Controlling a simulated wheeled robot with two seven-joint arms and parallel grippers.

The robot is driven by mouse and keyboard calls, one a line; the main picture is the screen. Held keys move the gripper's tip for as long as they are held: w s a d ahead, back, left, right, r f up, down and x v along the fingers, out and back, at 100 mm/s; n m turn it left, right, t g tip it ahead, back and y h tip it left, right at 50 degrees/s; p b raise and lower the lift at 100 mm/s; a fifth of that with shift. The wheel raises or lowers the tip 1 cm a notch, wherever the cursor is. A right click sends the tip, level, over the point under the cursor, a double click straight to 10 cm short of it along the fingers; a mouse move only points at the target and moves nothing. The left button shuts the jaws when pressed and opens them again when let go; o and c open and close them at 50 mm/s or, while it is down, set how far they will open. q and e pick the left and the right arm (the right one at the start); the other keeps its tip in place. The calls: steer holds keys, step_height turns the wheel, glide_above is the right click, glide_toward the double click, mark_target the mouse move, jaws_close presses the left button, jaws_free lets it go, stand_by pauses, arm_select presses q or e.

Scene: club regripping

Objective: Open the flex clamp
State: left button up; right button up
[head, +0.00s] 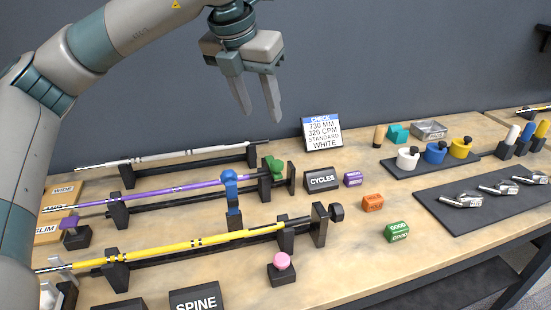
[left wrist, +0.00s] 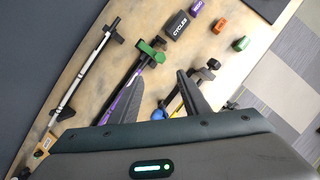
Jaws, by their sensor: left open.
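No part is labelled as the flex clamp, so I cannot tell which one it is. A green clamp-like part (head: 274,168) sits at the right end of the purple shaft (head: 165,191), by a black post; it also shows in the left wrist view (left wrist: 153,47). A blue upright part (head: 231,190) stands at the same shaft. My left gripper (head: 259,112) is open and empty, pointing down above the bench. Its fingers (left wrist: 172,98) show nothing between them at their tips. My right gripper is out of view.
A white shaft (head: 190,152) lies on a rear rack. A CYCLES box (head: 321,180), a check card (head: 322,133) and small coloured blocks stand right of the racks. A pink knob (head: 281,261) is in front. A dark mat (head: 490,200) holds metal heads at right.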

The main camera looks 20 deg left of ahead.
mark_target(277, 162)
arm_select(q)
steer(key=p+x, duration=0.3)
steer(key=x, duration=1.3)
steer(key=shift+f, duration=0.2)
steer(key=shift+w+f+p, duration=0.15)
steer(key=shift+f+p, duration=0.15)
steer(key=shift+f, duration=0.15)
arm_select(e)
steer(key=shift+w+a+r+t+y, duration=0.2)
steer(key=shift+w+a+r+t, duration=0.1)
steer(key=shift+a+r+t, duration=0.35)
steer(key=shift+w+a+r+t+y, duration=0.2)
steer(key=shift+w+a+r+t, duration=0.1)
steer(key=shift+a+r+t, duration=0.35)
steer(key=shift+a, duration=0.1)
arm_select(q)
jaws_close()
